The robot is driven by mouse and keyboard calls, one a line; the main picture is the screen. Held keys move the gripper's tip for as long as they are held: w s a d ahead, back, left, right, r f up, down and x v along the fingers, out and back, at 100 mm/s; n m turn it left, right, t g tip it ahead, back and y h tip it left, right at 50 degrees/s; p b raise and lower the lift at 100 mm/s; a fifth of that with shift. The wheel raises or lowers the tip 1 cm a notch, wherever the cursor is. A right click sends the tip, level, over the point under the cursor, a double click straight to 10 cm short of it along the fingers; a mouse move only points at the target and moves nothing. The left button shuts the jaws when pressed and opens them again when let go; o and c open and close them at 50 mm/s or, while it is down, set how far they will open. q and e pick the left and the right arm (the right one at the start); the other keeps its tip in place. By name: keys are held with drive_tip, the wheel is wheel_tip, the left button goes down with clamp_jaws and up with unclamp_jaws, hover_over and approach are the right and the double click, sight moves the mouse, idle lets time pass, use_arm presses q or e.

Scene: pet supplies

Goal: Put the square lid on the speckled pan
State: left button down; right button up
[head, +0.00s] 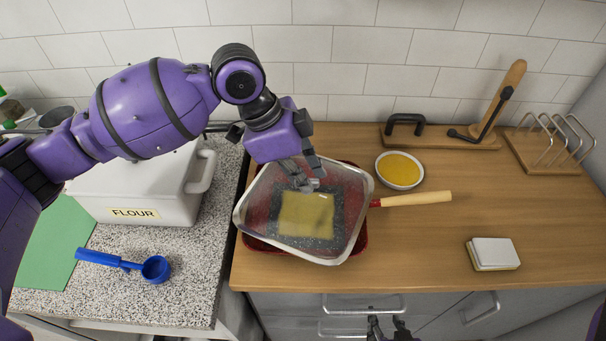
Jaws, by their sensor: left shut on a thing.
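The square lid (335,222) is clear glass with a metal rim. My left gripper (306,182) is shut on it at its middle, where the knob is mostly hidden by the fingers. The lid is over the speckled pan (262,244), turned relative to it, with its left corner past the pan's edge. The pan is red with a wooden handle (415,198) pointing right; a yellow square shows through the glass. I cannot tell whether lid and rim touch. My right gripper (387,326) is at the bottom edge, open and empty, in front of the drawers.
A bowl of yellow grains (399,170) stands close behind the pan handle. A white flour box (135,205) and blue scoop (154,269) are on the left counter. A sponge (492,254), toast rack (555,145) and wooden stand (440,140) are right.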

use_arm(q)
drive_tip(key=shift+s+f, duration=0.2)
drive_tip(key=shift+f, duration=0.3)
use_arm(e)
drive_tip(key=shift+s+f, duration=0.1)
drive_tip(key=shift+s, duration=0.1)
use_arm(q)
drive_tip(key=shift+f, duration=0.1)
drive_tip(key=c, duration=1.7)
unclamp_jaws()
drive_tip(key=shift+d, duration=0.1)
drive_tip(key=shift+w, duration=0.1)
drive_tip(key=v, duration=1.2)
drive_tip(key=shift+w+d+r, duration=0.1)
drive_tip(key=shift+w+r, duration=0.1)
drive_tip(key=shift+r, duration=0.05)
use_arm(e)
drive_tip(key=shift+d, duration=0.15)
